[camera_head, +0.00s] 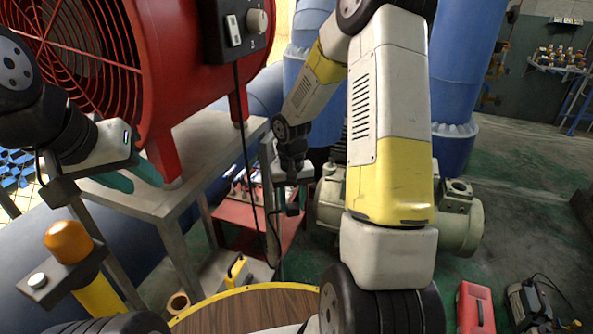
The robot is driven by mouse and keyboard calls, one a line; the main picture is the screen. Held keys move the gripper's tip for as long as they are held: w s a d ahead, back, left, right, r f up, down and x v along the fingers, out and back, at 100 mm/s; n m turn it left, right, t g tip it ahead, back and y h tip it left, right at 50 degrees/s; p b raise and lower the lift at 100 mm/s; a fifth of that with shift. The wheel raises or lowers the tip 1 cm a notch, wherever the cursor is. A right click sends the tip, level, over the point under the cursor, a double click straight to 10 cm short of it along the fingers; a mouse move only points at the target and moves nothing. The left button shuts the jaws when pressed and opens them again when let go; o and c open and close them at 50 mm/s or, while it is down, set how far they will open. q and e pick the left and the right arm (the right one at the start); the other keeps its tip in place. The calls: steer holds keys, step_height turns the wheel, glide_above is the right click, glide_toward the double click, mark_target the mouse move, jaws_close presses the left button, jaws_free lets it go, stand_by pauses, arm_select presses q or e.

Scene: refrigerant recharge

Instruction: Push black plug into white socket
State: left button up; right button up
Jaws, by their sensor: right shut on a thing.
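My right gripper (291,194) hangs fingers-down beside a grey upright post, left of my yellow and white arm. It is shut on a small dark thing at its fingertips, which appears to be the black plug (292,210). A black cord (246,150) runs down from the fan's control box and loops near this gripper. My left gripper (134,178) has teal fingertips that stand apart; it is open and empty in front of the fan's stand. I cannot make out the white socket clearly; my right gripper and the post may hide it.
A large red fan (160,60) stands on a grey metal stand (195,165). A red cart (225,238) with small items is behind the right gripper. A greenish motor or pump (458,228) stands right of it. A red case (474,306) lies on the floor.

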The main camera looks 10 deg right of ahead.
mark_target(295, 214)
steer(key=s+f+m+g, duration=0.1)
steer(key=s+f+m, duration=0.1)
steer(key=m, duration=0.1)
steer(key=shift+s+f+g, duration=0.1)
steer(key=shift+f+g, duration=0.15)
steer(key=shift+g, duration=0.15)
steer(key=w+d+r+m+t+y, duration=0.1)
steer(key=w+d+m+t+y, duration=0.3)
steer(key=m, duration=0.7)
steer(key=w+d+r+m+t+y, duration=0.1)
steer(key=w+d+m+t+y, duration=0.3)
steer(key=w+m+t+y, duration=0.3)
steer(key=w+m+y, duration=0.2)
steer(key=m+y, duration=0.1)
steer(key=y, duration=0.1)
steer(key=shift+d+r+m+t, duration=0.15)
steer(key=shift+r+m+t, duration=0.2)
steer(key=shift+m+t, duration=0.05)
steer(key=shift+w, duration=0.1)
steer(key=shift+x, duration=2.85)
steer(key=shift+w+a, duration=0.2)
steer(key=shift+a, duration=0.3)
